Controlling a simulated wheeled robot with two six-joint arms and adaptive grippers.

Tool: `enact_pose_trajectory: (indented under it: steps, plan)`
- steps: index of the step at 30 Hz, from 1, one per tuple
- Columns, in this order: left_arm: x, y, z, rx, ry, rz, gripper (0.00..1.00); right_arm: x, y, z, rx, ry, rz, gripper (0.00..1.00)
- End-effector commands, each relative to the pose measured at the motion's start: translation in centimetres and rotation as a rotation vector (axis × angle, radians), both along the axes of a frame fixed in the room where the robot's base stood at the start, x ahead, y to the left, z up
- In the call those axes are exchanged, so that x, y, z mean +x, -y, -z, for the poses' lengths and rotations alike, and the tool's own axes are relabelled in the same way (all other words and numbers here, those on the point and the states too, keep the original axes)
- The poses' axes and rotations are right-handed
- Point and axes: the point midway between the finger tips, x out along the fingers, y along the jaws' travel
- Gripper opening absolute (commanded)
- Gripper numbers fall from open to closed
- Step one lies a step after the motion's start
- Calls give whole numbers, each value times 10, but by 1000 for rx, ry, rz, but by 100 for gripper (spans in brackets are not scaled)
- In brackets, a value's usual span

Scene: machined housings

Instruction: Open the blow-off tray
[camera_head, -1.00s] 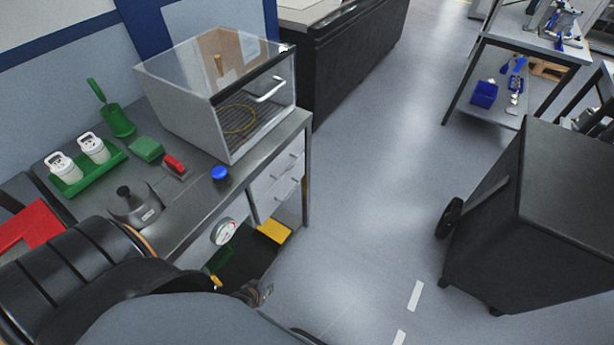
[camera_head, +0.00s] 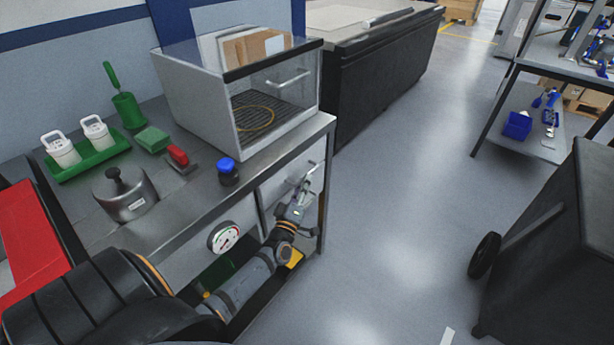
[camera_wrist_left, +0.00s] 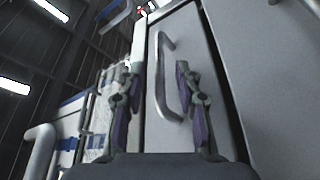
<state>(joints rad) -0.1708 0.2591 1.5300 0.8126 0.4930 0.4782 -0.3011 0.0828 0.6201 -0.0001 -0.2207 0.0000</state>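White drawer fronts (camera_head: 272,189) sit under the right end of the steel bench, and I cannot tell whether one of them is the blow-off tray. My left gripper (camera_head: 305,186) is in front of them, partly covering them. In the left wrist view, my left gripper (camera_wrist_left: 155,75) is open, with a curved bar handle (camera_wrist_left: 161,88) on a grey front (camera_wrist_left: 200,60) showing between its fingers. The handle appears ahead of the fingers; contact is not clear. A clear-lidded box (camera_head: 195,100) with a front handle (camera_head: 292,79) stands closed on the bench. My right gripper is not in view.
The bench (camera_head: 190,205) carries a green tray (camera_head: 95,163) with white containers, a steel pot (camera_head: 124,195), a red-handled tool (camera_head: 178,156) and a blue-capped jar (camera_head: 228,171). A dark cart (camera_head: 560,240) stands right. The floor (camera_head: 400,200) between is clear.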

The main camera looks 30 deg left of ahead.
Motion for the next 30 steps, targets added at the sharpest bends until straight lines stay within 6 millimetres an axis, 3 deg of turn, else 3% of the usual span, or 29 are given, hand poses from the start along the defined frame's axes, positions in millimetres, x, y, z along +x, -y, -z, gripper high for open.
enact_pose_trajectory:
  steps: [6,17,24,30]
  plan:
    - [31,-9,-6,0,0,0,34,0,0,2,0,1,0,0]
    - [38,-10,-8,1,-2,0,34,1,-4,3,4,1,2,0]
    - [37,-10,-8,1,-2,0,1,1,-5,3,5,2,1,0]
    - [37,-10,-7,1,-2,0,0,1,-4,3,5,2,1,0]
